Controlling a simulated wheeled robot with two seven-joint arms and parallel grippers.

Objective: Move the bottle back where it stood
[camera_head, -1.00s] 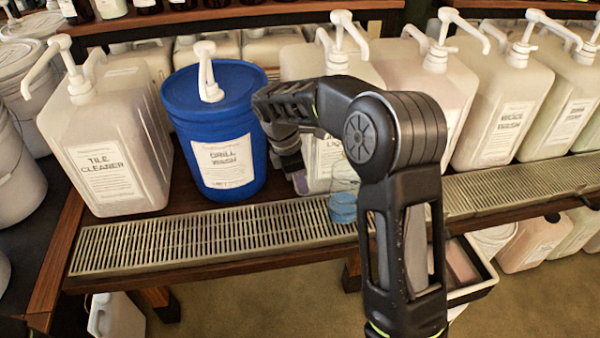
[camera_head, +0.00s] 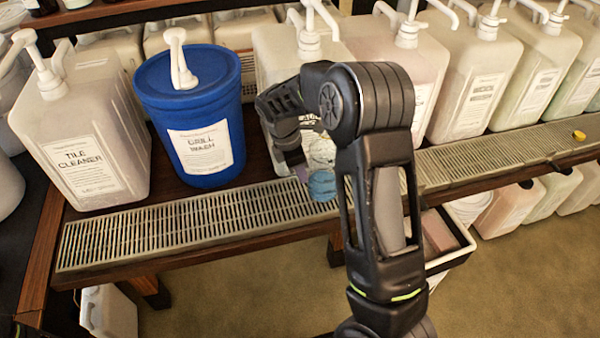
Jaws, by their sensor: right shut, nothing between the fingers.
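A small clear bottle with blue liquid (camera_head: 322,184) stands at the slotted metal drip grate, in front of a large white jug. My right arm hides part of it. My right gripper (camera_head: 290,164) points down just left of the bottle, between it and the blue grill wash bucket (camera_head: 190,115). Its fingers are shut with nothing between them. I cannot tell whether it touches the bottle. My left gripper is out of view.
The grate (camera_head: 150,232) runs along the shelf's front edge. A tile cleaner jug (camera_head: 85,140) stands at left, and several pump jugs stand at right. A yellow cap (camera_head: 579,135) lies on the right grate.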

